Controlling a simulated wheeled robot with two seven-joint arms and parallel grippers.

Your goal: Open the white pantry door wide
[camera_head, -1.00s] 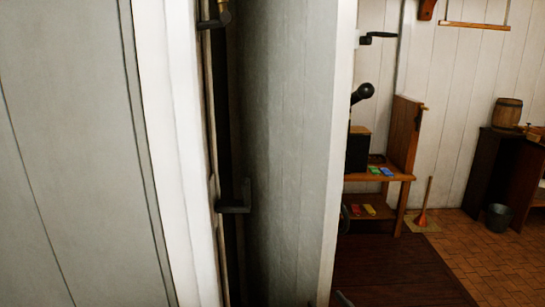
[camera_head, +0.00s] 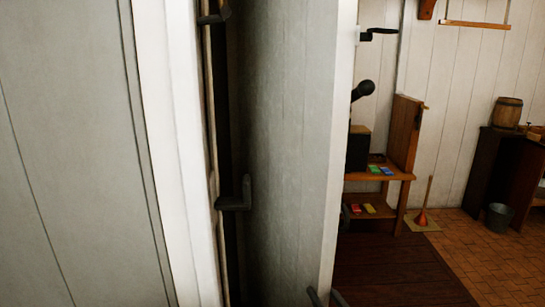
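The white pantry door (camera_head: 290,130) stands ajar and juts toward me, with its narrow free edge (camera_head: 338,150) facing me. Dark hinge brackets show at its left, an upper one (camera_head: 213,15) and a lower one (camera_head: 235,200). A dark lever handle (camera_head: 378,35) sticks out on the right side near the top. My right gripper (camera_head: 326,297) shows only as two dark fingertips at the bottom of the view. One is on each side of the door's free edge; whether they press on it is not clear. My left gripper is out of view.
A white frame and grey wall panel (camera_head: 75,150) fill the left. Beyond the door stand a wooden shelf unit (camera_head: 405,140) with coloured blocks, a red broom (camera_head: 422,215), a bucket (camera_head: 499,217) and a barrel (camera_head: 507,112). The floor (camera_head: 470,255) between is clear.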

